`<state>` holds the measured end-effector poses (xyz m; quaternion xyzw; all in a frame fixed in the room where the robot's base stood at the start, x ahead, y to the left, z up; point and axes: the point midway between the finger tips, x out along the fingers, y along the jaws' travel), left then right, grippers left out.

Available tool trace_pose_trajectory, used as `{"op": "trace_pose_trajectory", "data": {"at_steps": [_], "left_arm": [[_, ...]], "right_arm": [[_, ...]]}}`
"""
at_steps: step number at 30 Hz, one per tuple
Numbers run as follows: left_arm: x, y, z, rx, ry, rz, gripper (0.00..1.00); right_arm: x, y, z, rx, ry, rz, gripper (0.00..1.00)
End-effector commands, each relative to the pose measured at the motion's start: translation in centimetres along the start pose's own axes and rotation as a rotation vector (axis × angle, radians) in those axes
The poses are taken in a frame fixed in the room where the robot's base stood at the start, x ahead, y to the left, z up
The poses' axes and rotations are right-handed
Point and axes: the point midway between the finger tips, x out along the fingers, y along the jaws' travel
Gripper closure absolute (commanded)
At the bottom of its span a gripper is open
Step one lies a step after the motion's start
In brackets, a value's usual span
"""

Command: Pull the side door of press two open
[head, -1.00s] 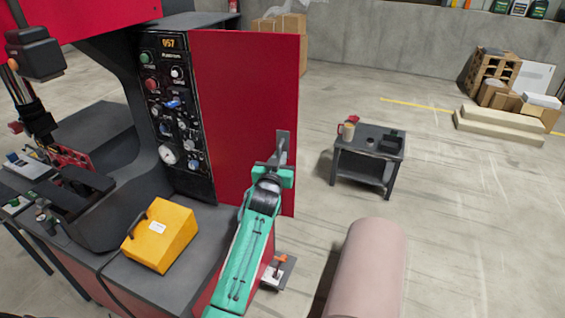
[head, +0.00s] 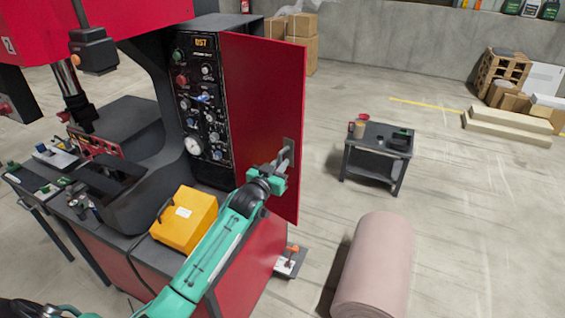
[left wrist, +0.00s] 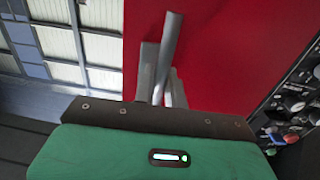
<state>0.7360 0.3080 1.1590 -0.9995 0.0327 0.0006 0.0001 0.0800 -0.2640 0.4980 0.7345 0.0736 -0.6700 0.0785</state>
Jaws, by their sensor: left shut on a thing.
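The red side door (head: 262,100) stands out from the press (head: 150,60) beside its black control panel (head: 200,110). A grey bar handle (head: 289,155) is on the door near its free edge. My left gripper (head: 277,176) is shut on the handle, its green arm reaching up from the bottom left. In the left wrist view the handle (left wrist: 168,50) rises in front of the red door (left wrist: 225,50), above my green gripper body. My right gripper is not in view.
A yellow box (head: 184,220) sits on the press's ledge left of my arm. A small dark table (head: 378,140) is beyond the door. Floor lies open between door and table.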

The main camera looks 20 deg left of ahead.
Motion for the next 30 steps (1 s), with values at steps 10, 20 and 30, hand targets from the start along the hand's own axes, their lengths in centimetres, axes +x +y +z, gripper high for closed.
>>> {"op": "trace_pose_trajectory", "data": {"at_steps": [10, 20, 30], "left_arm": [[-0.15, -0.30, -0.23, 0.001, 0.005, 0.012, 1.00], [-0.15, -0.29, -0.21, 0.001, 0.005, 0.011, 0.71], [-0.49, -0.21, 0.00, 0.000, 0.003, 0.012, 0.71]], "right_arm": [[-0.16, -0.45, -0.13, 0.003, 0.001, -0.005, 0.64], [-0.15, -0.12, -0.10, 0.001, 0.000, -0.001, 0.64], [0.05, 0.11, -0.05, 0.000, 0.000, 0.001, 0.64]]}}
